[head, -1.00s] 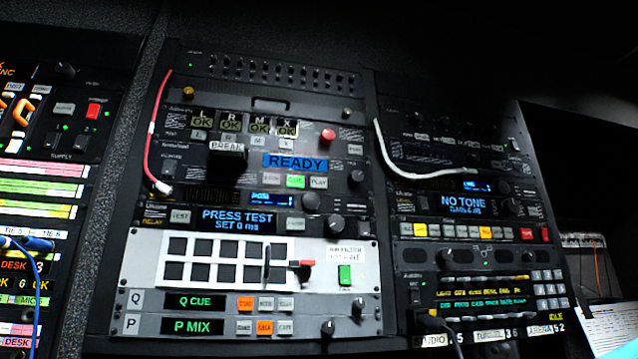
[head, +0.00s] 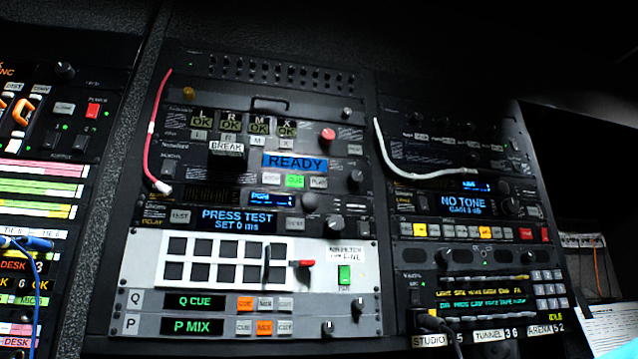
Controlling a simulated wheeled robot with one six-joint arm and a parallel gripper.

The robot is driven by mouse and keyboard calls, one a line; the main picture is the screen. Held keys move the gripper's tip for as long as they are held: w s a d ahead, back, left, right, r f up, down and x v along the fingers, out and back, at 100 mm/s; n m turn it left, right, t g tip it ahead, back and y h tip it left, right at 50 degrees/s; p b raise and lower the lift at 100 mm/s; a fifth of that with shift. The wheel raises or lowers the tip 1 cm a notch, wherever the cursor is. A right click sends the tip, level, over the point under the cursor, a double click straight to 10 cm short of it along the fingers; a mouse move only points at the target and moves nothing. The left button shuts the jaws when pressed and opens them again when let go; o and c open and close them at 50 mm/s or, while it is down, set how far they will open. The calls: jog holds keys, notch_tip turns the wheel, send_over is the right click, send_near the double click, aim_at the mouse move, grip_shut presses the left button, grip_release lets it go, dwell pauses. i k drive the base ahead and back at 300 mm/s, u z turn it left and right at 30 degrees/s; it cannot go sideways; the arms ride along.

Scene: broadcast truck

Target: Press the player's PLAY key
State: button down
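The player unit sits in the upper middle of the centre rack in the head view. Its blue display (head: 295,162) reads READY. Below the display is a row of small keys: a pale key at the left, a lit green CUE key (head: 295,181) in the middle, and the pale PLAY key (head: 318,182) at the right, unlit. A dark block under a BREAK label (head: 227,147) stands left of the display. My gripper is not in view, so its state and its place relative to the key do not show.
A red knob (head: 327,136) is above the display and a dark knob (head: 356,179) is right of PLAY. A red cable (head: 149,145) hangs at the rack's left edge. A white cable (head: 405,166) crosses the right rack. Nothing covers the key row.

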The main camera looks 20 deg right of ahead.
aim_at(315, 182)
jog(key=u, duration=1.75)
jog(key=k, duration=1.05)
jog(key=z, duration=1.3)
jog(key=i, duration=0.5)
